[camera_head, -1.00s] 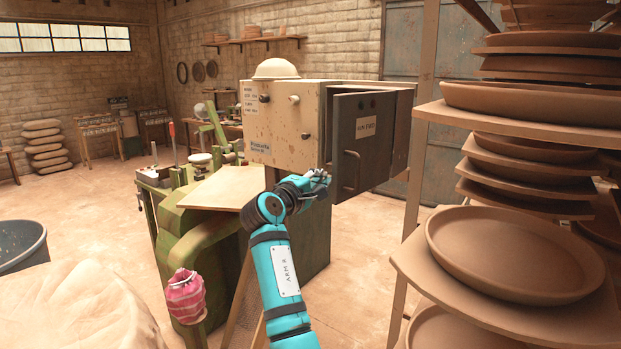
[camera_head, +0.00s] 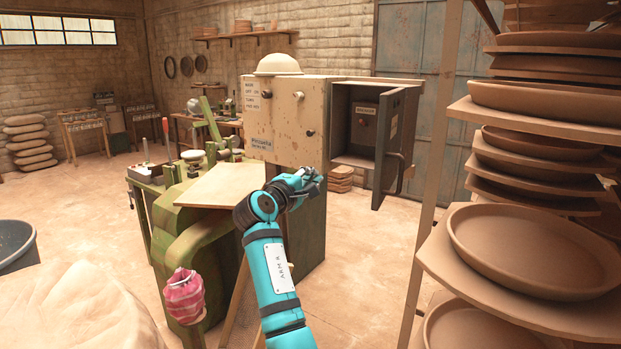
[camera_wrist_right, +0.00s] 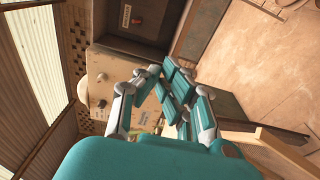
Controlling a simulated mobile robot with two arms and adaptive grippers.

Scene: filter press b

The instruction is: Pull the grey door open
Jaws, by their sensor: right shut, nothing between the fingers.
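The grey door (camera_head: 391,145) stands swung wide open at the right side of the pale cabinet (camera_head: 290,115) in the head view. Its handle (camera_head: 407,172) shows at the door's far right side. The dark inside of the cabinet (camera_head: 350,145) is exposed, with a labelled dark panel (camera_head: 364,122) in it. My right gripper (camera_head: 314,180) is shut and empty, low in front of the cabinet, to the left of the door and apart from it. In the right wrist view its fingers (camera_wrist_right: 180,88) are together, with the cabinet beyond them. My left gripper is not in view.
A green machine (camera_head: 190,225) with a pale board stands below the cabinet. Floor (camera_head: 365,250) between the machine and rack is clear.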

